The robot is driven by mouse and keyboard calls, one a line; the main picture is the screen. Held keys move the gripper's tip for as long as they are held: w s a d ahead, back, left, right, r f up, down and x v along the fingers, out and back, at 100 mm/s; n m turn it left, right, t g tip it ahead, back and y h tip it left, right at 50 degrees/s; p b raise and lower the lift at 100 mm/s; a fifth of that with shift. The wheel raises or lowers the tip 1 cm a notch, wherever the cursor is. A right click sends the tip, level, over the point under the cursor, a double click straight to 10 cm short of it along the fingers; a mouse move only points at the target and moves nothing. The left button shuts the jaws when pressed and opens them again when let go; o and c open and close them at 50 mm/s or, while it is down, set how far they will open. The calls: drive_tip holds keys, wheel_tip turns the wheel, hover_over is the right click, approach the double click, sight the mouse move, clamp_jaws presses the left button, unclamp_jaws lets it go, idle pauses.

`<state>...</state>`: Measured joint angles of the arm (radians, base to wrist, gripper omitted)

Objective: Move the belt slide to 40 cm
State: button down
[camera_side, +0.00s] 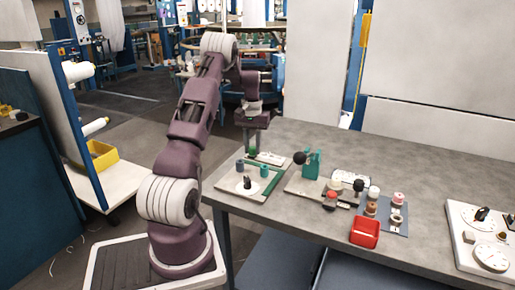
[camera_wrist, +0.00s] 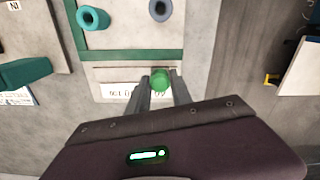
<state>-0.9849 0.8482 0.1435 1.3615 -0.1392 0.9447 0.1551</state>
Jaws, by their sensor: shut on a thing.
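The belt slide is a flat light plate (camera_wrist: 110,74) with a printed scale, lying just behind the green-edged board in the wrist view. Its green knob (camera_wrist: 161,79) sits between the two fingers of my gripper (camera_wrist: 162,90), which is shut on it. The scale's figures are small, upside down and partly covered by a finger, so I cannot read the knob's position. In the side view my gripper (camera_side: 255,142) points down at the table's back left, over the green knob (camera_side: 253,153). The slide plate (camera_side: 272,159) shows beside it.
A green-edged board (camera_side: 228,184) with teal and blue cylinders lies in front of the slide. A teal bracket (camera_side: 312,163) with a black ball stands to the right. The table's back (camera_side: 400,150) is clear.

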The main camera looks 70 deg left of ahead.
drive_tip(key=c, duration=1.1)
unclamp_jaws()
drive_tip(key=shift+s+a, duration=0.25)
drive_tip(key=shift+c, duration=0.2)
drive_tip(key=shift+w+d, duration=0.1)
wheel_tip(320, 180, up, 7)
drive_tip(key=shift+r, duration=0.1)
